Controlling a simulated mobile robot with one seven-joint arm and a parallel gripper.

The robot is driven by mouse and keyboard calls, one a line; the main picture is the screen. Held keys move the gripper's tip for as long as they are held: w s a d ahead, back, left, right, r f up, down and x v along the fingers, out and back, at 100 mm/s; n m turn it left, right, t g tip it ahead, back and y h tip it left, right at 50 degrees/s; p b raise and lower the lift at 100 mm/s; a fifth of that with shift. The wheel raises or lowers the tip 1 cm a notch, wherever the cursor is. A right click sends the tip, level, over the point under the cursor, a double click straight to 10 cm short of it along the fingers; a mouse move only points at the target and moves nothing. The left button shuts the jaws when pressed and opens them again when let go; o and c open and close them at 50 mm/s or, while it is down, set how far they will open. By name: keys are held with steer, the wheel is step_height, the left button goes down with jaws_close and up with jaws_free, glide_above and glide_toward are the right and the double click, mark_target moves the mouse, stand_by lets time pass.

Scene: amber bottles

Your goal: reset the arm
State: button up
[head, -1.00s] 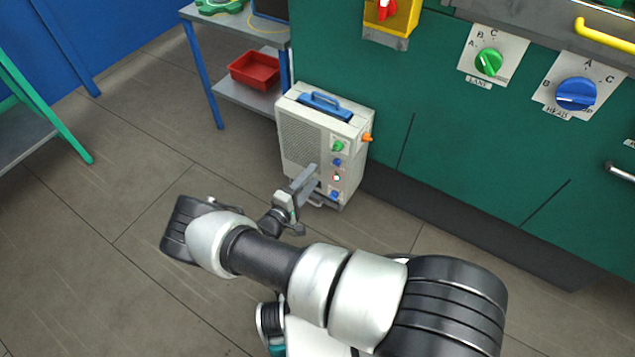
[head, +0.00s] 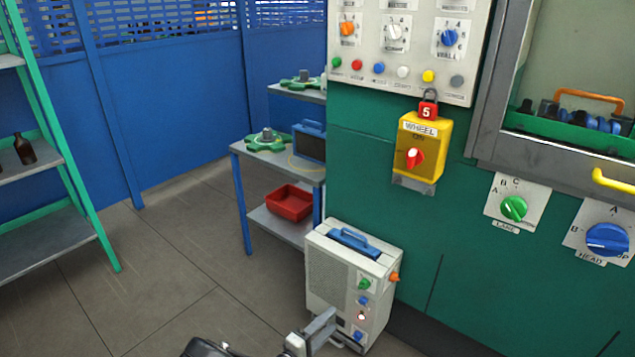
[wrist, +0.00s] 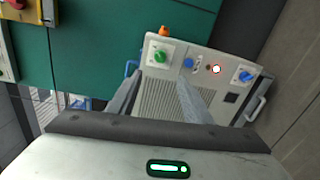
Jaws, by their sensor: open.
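My gripper (head: 318,338) shows at the bottom of the head view, in front of the lower part of a pale grey box unit (head: 335,280) on the floor. Most of my arm is below the picture. In the wrist view my gripper's two fingers (wrist: 158,98) are apart with nothing held between them. I cannot tell whether a fingertip touches the unit.
A green cabinet (head: 375,210) stands behind and right of the unit. A blue-legged table (head: 240,205) with a red bin (head: 289,202) stands behind it. A green-framed shelf (head: 100,225) with an amber bottle (head: 25,149) is at the left. Floor (head: 165,270) between is clear.

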steer(key=s+d+r+m+g+y, duration=0.1)
steer(key=s+d+r+m+g, duration=0.2)
steer(key=r, duration=0.6)
steer(key=s+d+r+m+g+y, duration=0.15)
steer(key=d+r+m+g, duration=0.3)
steer(key=r, duration=0.55)
steer(key=s+d+r+m+g, duration=0.2)
steer(key=r+g, duration=0.3)
steer(key=r, duration=0.4)
steer(key=s+r+m+t+y, duration=0.2)
steer(key=s+r+t+y, duration=0.5)
steer(key=s+r, duration=1.25)
step_height(320, 180, up, 23)
steer(key=g+y+p, duration=0.1)
steer(key=g+p, duration=0.1)
steer(key=p, duration=2.1)
steer(key=shift+s+d, duration=0.3)
steer(key=shift+s, duration=0.05)
steer(key=shift+n+y, duration=0.25)
